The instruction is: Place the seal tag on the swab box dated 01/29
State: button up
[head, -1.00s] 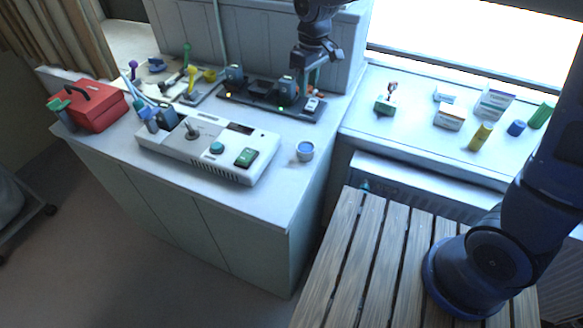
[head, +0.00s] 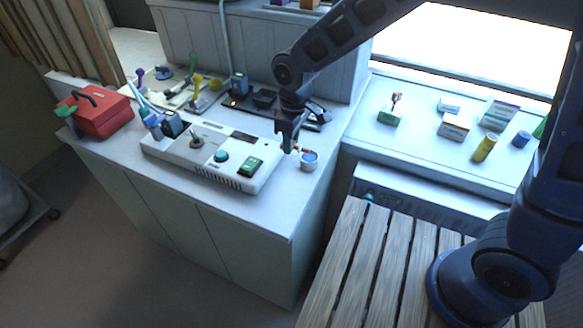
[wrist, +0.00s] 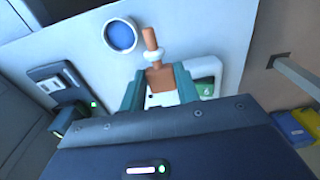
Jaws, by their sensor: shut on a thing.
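My gripper (head: 290,138) is shut on an orange-brown piece with a white collar (wrist: 153,47), possibly the seal tag. The piece also shows as an orange bit at the fingertips in the head view (head: 304,151). The gripper hangs over the right end of the white console, beside the blue-topped cup. Small boxes stand on the window sill: a white one (head: 448,106), a white and tan one (head: 454,127) and a larger striped one (head: 497,113). Their dates are too small to read, so I cannot tell which is dated 01/29.
The white console (head: 205,158) and cup (head: 309,160) stand on the cabinet. A black tray (head: 265,100) lies behind; a red toolbox (head: 101,111) stands left. The sill holds a green block with a red-topped item (head: 391,112), a yellow cylinder (head: 485,148) and a blue cylinder (head: 521,139).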

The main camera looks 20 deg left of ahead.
aim_at(290, 176)
notch_tip(290, 176, down, 11)
jog(key=shift+r, duration=0.1)
dwell(0.4)
jog(key=o, duration=0.7)
jog(key=shift+o, duration=0.2)
jog(key=r, duration=1.2)
jog(key=shift+d, duration=0.3)
